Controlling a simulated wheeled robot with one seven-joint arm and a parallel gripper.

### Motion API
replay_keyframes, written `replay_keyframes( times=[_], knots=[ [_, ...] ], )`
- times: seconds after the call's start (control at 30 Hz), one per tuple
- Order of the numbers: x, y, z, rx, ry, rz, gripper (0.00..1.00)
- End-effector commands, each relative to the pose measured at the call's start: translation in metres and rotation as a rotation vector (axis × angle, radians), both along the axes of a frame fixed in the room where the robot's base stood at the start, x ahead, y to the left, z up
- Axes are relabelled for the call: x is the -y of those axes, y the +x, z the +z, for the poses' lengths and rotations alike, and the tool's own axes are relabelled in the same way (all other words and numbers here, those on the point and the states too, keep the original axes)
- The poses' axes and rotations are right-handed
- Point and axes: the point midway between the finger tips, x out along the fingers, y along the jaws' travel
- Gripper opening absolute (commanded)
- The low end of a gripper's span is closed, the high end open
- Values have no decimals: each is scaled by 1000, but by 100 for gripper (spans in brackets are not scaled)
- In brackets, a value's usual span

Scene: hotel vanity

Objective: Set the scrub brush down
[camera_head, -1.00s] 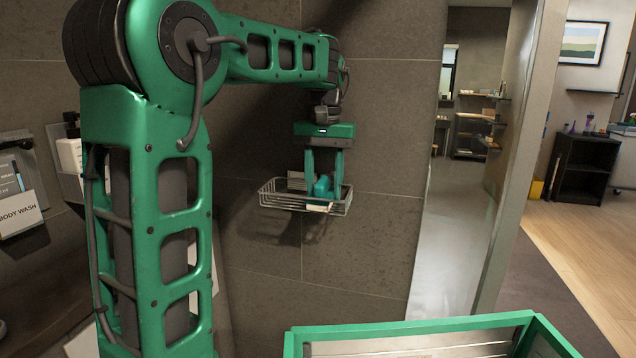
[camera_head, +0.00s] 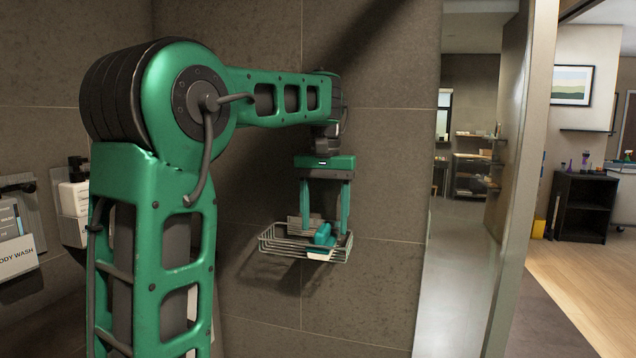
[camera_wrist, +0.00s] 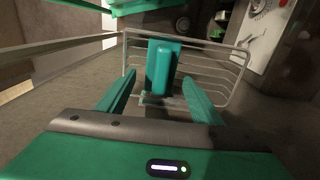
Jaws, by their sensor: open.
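The scrub brush (camera_head: 322,236) has a teal body and a pale lower part. It rests in a wire basket (camera_head: 275,243) fixed to the tiled wall. In the wrist view the teal brush (camera_wrist: 163,68) lies in the wire basket (camera_wrist: 225,78), ahead of the fingers. My gripper (camera_head: 325,225) is above the basket, pointing down, with its fingers spread wide. In the wrist view the gripper (camera_wrist: 158,92) has a finger on each side of the brush's line, with gaps between fingers and brush. A brownish item (camera_head: 300,223) sits behind the brush in the basket.
White wall dispensers (camera_head: 75,200) and a body wash holder (camera_head: 15,255) are at the left. A glass panel edge (camera_head: 500,200) and a doorway stand to the right. A black shelf (camera_head: 583,205) is farther back on the wood floor.

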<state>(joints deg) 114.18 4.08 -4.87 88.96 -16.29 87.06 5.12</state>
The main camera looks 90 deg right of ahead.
Motion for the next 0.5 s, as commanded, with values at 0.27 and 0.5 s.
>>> replay_keyframes(
  times=[0.27,0.5],
  knots=[
    [1,-1,12,1,2,-3,60],
    [2,-2,24,1,1,-3,60]
  ],
)
